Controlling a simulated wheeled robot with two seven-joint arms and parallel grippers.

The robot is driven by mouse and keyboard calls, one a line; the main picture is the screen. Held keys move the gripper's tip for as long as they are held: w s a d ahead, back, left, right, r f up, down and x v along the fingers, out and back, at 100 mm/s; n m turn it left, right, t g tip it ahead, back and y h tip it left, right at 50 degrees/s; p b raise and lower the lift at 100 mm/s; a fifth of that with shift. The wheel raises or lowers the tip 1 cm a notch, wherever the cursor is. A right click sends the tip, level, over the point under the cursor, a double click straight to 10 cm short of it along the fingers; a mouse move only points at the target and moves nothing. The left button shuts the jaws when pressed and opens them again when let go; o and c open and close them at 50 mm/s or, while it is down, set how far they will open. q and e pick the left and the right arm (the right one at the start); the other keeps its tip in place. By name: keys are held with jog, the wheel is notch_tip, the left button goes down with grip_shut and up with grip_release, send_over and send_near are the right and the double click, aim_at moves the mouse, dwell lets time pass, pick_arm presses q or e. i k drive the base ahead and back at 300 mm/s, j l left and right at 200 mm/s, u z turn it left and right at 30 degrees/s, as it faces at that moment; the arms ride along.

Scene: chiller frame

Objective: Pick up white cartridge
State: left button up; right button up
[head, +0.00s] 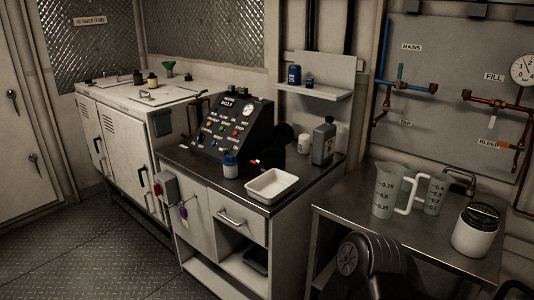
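A white cylindrical canister with a black slotted top (474,232) stands upright on the metal table at the right, near its right end. A smaller plain white cylinder (304,144) stands upright on the dark counter, beside a grey jug. I cannot tell for sure which of the two is the cartridge. Neither of my grippers can be made out in the head view. A dark rounded arm part, which looks like mine, shows at the bottom in front of the metal table. Nothing is seen touching either white object.
The metal table (345,213) also holds two measuring jugs (389,190) (433,195) left of the canister. Pipes and a gauge (523,70) line the wall.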

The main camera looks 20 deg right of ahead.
aim_at(230, 165)
jog(key=i+j+z, duration=0.2)
jog(key=z, duration=0.15)
jog(key=i+j+z, duration=0.45)
jog(key=z, duration=0.2)
jog(key=i+j+z, duration=0.15)
jog(key=j+z, duration=0.15)
jog(key=j, duration=0.15)
jog(key=i+j+z, duration=0.1)
jog(key=j+z, duration=0.9)
jog(key=j, duration=0.2)
jog(key=j+z, duration=0.25)
jog(key=j, duration=0.45)
